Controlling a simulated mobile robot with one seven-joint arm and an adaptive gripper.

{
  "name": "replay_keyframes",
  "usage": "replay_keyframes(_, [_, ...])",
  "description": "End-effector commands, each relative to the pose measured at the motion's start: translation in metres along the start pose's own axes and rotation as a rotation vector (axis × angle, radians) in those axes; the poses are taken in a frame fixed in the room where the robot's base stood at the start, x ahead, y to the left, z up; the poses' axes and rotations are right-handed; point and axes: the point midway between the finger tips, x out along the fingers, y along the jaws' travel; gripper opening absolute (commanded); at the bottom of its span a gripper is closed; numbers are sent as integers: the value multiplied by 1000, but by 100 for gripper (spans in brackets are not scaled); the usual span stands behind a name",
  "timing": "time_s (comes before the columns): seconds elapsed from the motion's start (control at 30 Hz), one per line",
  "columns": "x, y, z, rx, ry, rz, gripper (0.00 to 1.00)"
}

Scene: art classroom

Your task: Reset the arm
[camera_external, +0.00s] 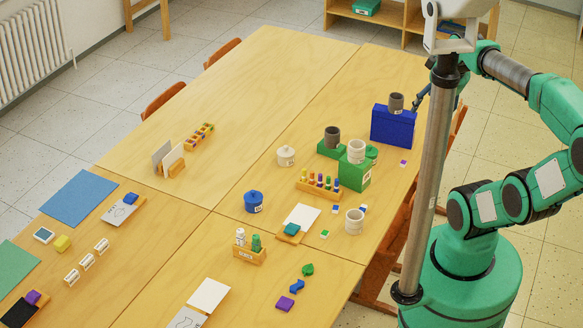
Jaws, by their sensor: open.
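My green arm rises from my base at the right and bends back over toward the tables. My gripper (422,95) is small and partly hidden behind my grey column. It is open, beside the right end of the blue block (392,127) in the picture, with nothing seen between its fingers. I cannot tell whether it touches the block or hangs apart from it.
A grey cup (396,103) stands on the blue block. Lidded jars, trays and small pieces lie nearer. The far left tabletop (270,75) is mostly clear.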

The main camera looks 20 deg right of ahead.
Motion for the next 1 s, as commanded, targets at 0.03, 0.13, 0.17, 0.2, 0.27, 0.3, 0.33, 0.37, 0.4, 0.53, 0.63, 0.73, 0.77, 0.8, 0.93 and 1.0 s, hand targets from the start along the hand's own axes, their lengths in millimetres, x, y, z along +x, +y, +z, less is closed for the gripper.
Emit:
replay_keyframes(0.03, [12, 0, 6, 0, 0, 0, 67])
replay_keyframes(0.13, [27, 0, 14, 0, -1, 0, 67])
replay_keyframes(0.17, [32, 0, 17, 0, -1, 0, 67])
replay_keyframes(0.2, [38, 0, 20, 0, -1, 0, 67])
replay_keyframes(0.27, [47, 0, 25, 0, -1, 0, 67])
replay_keyframes(0.3, [52, 0, 28, 0, -1, 0, 67])
replay_keyframes(0.33, [56, 0, 30, 0, 0, 0, 67])
replay_keyframes(0.37, [60, 0, 32, 0, -1, 0, 67])
replay_keyframes(0.4, [64, 0, 34, 0, 0, 0, 67])
replay_keyframes(0.53, [74, 0, 40, 0, 0, 0, 67])
replay_keyframes(0.63, [78, 0, 42, 0, 0, 0, 67])
replay_keyframes(0.73, [78, 0, 42, 0, 0, 0, 67])
replay_keyframes(0.77, [78, 0, 42, 0, 0, 0, 67])
replay_keyframes(0.8, [78, 0, 42, 0, 0, 0, 67])
replay_keyframes(0.93, [77, 0, 41, 0, 0, 0, 67])
replay_keyframes(1.0, [77, 0, 41, 0, 0, 0, 67])
